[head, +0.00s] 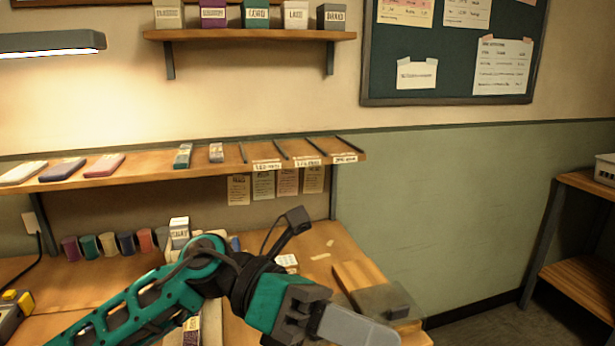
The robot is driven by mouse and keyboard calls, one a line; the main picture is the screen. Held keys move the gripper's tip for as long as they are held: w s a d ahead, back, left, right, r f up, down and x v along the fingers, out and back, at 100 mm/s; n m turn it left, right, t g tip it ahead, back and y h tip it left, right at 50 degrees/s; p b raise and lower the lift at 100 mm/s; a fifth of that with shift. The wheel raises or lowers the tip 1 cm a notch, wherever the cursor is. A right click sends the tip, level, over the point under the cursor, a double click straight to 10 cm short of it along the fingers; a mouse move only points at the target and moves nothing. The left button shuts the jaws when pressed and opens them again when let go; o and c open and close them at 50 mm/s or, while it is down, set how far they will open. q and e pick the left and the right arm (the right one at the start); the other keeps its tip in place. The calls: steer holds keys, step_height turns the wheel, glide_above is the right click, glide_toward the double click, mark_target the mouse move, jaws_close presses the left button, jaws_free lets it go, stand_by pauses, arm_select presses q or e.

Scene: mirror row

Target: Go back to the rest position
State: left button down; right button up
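My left arm comes in from the lower left, teal and black, and reaches across the front of the workbench. Its gripper (352,324) is near the bottom edge of the view, over the right end of the bench (318,243). I see a light grey finger seen from the side, so I cannot tell whether the gripper is open or shut. No held thing shows at it. My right arm and gripper are not in view.
A wooden block with a grey part (383,299) is close beside the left gripper. A narrow shelf (140,179) with flat boxes and dividers runs above the bench. Several coloured rolls (108,244) and a small white box (179,232) stand behind the arm. Floor right of the bench looks clear.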

arm_select(q)
steer(key=w+a+n+t+h, duration=0.3)
steer(key=w+n+t+h, duration=0.45)
steer(key=n+t, duration=0.8)
steer(key=w+a+f+n+t+y, duration=0.2)
steer(key=a+f+n+t+y, duration=0.5)
steer(key=n, duration=0.5)
steer(key=w+a+f+n+t+y, duration=0.25)
steer(key=f+n+y, duration=0.35)
steer(key=f+n, duration=0.45)
steer(key=s+a+f+n+g+y, duration=0.3)
steer(key=s+a+f+n+y, duration=0.1)
steer(key=s+f, duration=0.3)
steer(key=s+a+f+n+g+y, duration=0.3)
steer(key=s+a+f+n, duration=0.4)
steer(key=f, duration=0.5)
steer(key=shift+f+y, duration=0.2)
steer(key=shift+y, duration=0.15)
